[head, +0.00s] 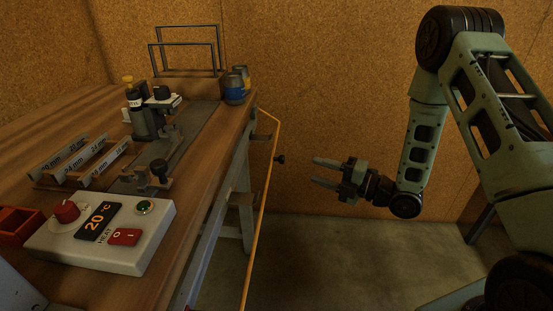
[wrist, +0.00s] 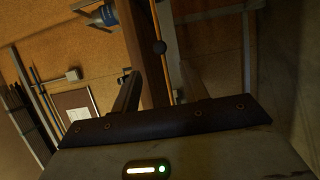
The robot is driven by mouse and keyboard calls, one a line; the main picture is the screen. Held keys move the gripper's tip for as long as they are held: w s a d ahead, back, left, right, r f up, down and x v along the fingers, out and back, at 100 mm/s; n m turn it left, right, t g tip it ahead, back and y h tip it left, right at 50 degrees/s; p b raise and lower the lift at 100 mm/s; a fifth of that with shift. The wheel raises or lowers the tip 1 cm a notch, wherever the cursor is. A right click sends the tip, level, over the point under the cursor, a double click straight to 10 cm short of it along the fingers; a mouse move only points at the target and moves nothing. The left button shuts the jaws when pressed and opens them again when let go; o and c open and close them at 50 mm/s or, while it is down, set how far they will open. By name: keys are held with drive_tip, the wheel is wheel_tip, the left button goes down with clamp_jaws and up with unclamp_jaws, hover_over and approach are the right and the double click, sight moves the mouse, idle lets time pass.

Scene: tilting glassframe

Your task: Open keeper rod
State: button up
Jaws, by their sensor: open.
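A thin orange-yellow rod (head: 264,190), which looks like the keeper rod, runs along the right side of the workbench and bends towards the bench at its far end.
The wooden workbench (head: 196,229) carries a white heater control box (head: 72,245), a clamp device (head: 145,118), labelled metal bars (head: 64,157), a red bin (head: 17,229) and blue cans (head: 233,88). Open floor (head: 350,255) lies right of the bench, below my gripper.

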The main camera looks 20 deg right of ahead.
sight(276, 158)
drive_tip(key=x, duration=1.3)
drive_tip(key=shift+w+a, duration=0.2)
clamp_jaws()
